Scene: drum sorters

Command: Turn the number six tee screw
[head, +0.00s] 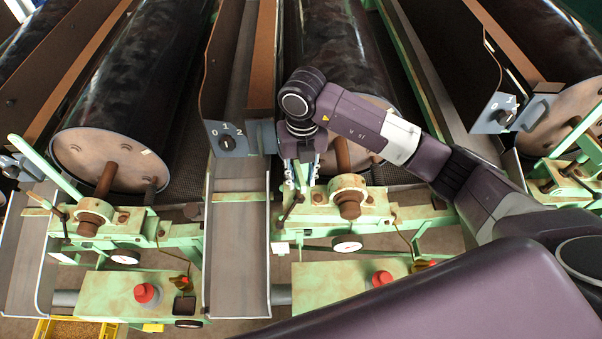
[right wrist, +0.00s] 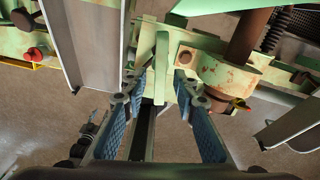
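My right gripper (head: 301,178) points down over the green frame (head: 385,214) of the middle drum. In the right wrist view its two blue-padded fingers (right wrist: 161,98) are apart, with a green upright bar of the frame showing beyond and between them. A dark tee screw (head: 290,208) with a slanted crossbar sits at the frame's left end, just below the gripper in the head view; whether the fingers touch it I cannot tell. A similar tee screw (head: 61,214) is on the left drum's frame. No number six label is readable. My left gripper is not in view.
The middle drum's rusty shaft collar (head: 348,198) stands right of the gripper. Green control boxes with red buttons (head: 382,278) are in front.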

